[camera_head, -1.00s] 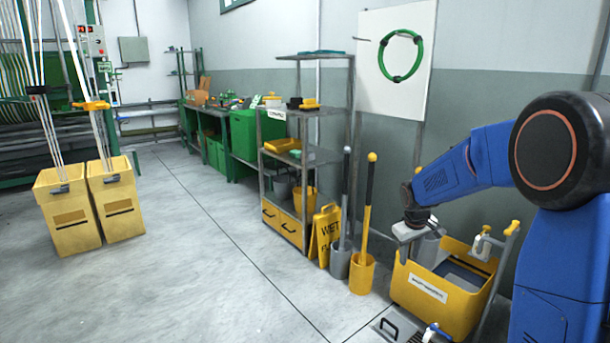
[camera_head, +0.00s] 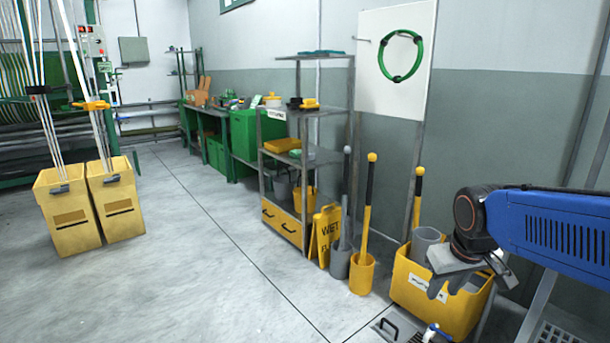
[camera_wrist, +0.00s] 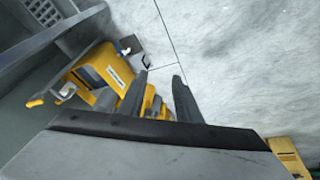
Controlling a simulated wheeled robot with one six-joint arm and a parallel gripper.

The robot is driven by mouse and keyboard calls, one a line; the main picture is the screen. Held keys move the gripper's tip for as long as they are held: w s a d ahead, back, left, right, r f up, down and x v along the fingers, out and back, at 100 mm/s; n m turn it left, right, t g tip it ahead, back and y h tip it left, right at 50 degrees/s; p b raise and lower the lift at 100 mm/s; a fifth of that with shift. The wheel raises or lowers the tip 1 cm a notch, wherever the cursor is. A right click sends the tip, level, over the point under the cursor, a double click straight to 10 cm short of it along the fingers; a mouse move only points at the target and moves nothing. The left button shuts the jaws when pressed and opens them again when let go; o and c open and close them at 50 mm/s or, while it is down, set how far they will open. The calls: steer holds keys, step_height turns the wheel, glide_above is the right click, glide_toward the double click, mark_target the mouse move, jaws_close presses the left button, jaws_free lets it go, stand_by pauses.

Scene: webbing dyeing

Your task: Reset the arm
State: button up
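My gripper (camera_head: 450,284) hangs at the end of my blue arm at the right of the head view, in front of the yellow bin (camera_head: 410,285). Its two dark fingers stand apart in the wrist view (camera_wrist: 160,92), with nothing visible held between them. It covers part of the bin's right side and contents. The bin also shows beyond the fingers in the wrist view (camera_wrist: 98,68); I cannot tell the exact gap.
A yellow cylinder (camera_head: 361,275) and a grey one (camera_head: 340,264) hold long-handled tools left of the bin. A wet-floor sign (camera_head: 322,237) and grey shelving (camera_head: 306,190) stand farther left. Two yellow bins (camera_head: 118,205) stand at far left. The middle floor is clear.

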steer(key=s+a+f+m, duration=0.1)
steer(key=s+f, duration=0.1)
steer(key=s, duration=1.2)
steer(key=shift+s+a+t+y, duration=0.3)
steer(key=shift+t, duration=0.1)
